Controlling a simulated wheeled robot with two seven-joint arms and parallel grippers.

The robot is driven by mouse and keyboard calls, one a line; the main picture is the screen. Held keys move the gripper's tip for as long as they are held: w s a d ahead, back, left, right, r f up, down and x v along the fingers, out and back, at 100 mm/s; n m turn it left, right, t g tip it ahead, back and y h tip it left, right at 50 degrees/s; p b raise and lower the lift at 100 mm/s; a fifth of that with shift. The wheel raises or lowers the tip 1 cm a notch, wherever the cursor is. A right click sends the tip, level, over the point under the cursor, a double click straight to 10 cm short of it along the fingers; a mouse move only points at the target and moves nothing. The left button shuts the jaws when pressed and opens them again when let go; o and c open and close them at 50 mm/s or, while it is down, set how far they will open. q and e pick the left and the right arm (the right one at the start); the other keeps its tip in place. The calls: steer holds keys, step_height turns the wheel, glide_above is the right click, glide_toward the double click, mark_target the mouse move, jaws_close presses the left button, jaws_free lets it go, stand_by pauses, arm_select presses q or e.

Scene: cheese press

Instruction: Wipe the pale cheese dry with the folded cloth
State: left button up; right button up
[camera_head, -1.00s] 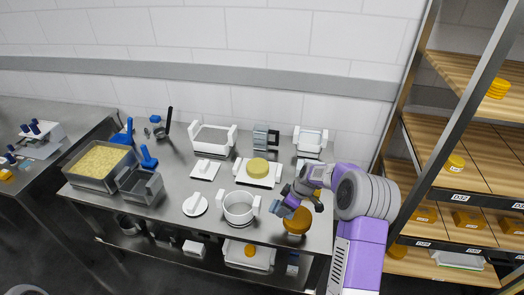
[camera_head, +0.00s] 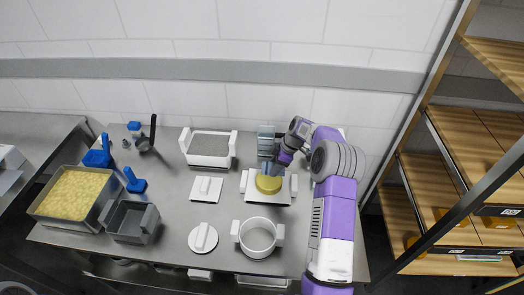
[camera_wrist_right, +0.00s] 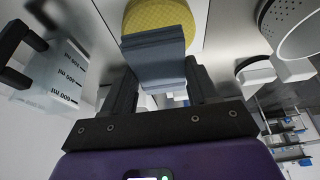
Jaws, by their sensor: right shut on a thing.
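The pale yellow cheese (camera_head: 268,185) is a round disc lying on a white board (camera_head: 284,198) with raised ends, right of the table's middle. My right gripper (camera_head: 280,163) reaches over its back edge. It is shut on the folded cloth (camera_wrist_right: 155,60), a grey-blue pad held between both fingers. In the right wrist view the cloth overlaps the edge of the cheese (camera_wrist_right: 160,14). In the head view the cloth (camera_head: 270,168) is at the cheese's back edge; I cannot tell if they touch. My left gripper is not in view.
A white pot (camera_head: 258,235) stands in front of the cheese. A white tub (camera_head: 208,147) and a white lidded plate (camera_head: 206,189) are to the left. A grey-blue object (camera_head: 266,140) stands behind. A clear measuring jug (camera_wrist_right: 62,75) is beside the gripper in the wrist view.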

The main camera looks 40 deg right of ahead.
mark_target(275, 179)
steer(key=shift+w, duration=0.15)
steer(key=shift+s+f, duration=0.15)
steer(key=shift+s, duration=0.15)
steer(key=shift+s+f+b, duration=0.1)
steer(key=shift+f+b, duration=0.15)
steer(key=shift+b, duration=0.05)
steer(key=shift+f+b, duration=0.6)
steer(key=shift+f, duration=0.85)
steer(key=shift+f+b, duration=0.35)
steer(key=shift+b, duration=0.1)
steer(key=shift+f+b, duration=0.5)
steer(key=shift+f, duration=0.05)
